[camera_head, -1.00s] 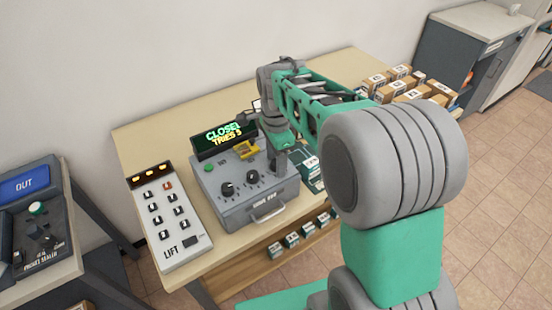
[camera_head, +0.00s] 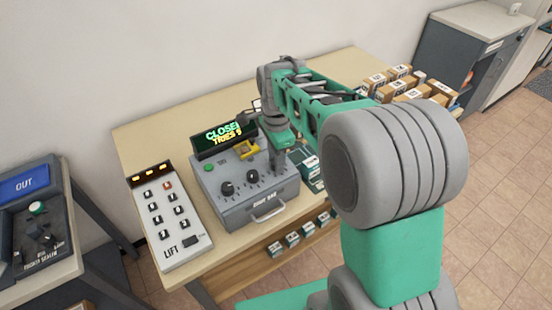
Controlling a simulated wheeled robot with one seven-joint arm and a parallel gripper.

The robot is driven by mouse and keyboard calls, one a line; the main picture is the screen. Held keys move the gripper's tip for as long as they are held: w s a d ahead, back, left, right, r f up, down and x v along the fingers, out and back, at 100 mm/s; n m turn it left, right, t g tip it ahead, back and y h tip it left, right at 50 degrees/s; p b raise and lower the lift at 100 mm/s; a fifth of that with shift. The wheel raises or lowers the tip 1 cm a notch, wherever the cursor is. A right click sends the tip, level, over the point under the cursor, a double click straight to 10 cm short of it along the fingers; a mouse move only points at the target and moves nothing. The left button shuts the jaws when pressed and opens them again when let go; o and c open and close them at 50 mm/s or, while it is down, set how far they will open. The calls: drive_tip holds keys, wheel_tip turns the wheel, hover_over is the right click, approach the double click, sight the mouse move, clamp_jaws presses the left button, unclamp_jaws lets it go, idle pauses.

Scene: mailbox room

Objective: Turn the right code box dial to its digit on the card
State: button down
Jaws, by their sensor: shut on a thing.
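The grey code box (camera_head: 232,213) stands on the wooden table, with a drawer handle (camera_head: 267,209) on its front. Its display (camera_head: 224,137) reads "CLOSE" with the last letter partly covered, and "TRIES 5". The left dial (camera_head: 227,188) and the middle dial (camera_head: 252,176) are black knobs and show plainly. My gripper (camera_head: 277,170) points down at the right end of the box top, shut where the right dial sits. The fingers hide the right dial, so its digit cannot be read. A small yellow piece (camera_head: 246,150) lies at the back of the box top; no card is readable.
A white LIFT panel (camera_head: 170,214) with several switches stands left of the box. Several parcels (camera_head: 407,90) sit at the table's far right. A console with an OUT sign (camera_head: 25,187) is at the far left. The table behind the LIFT panel is bare.

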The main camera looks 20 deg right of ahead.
drive_tip(key=shift+n, duration=0.3)
drive_tip(key=n, duration=0.3)
drive_tip(key=shift+n, duration=2)
drive_tip(key=c, duration=1.1)
unclamp_jaws()
drive_tip(key=shift+o, duration=0.2)
wheel_tip(320, 180, up, 8)
drive_tip(key=shift+f+b, duration=0.1)
drive_tip(key=shift+b, duration=0.25)
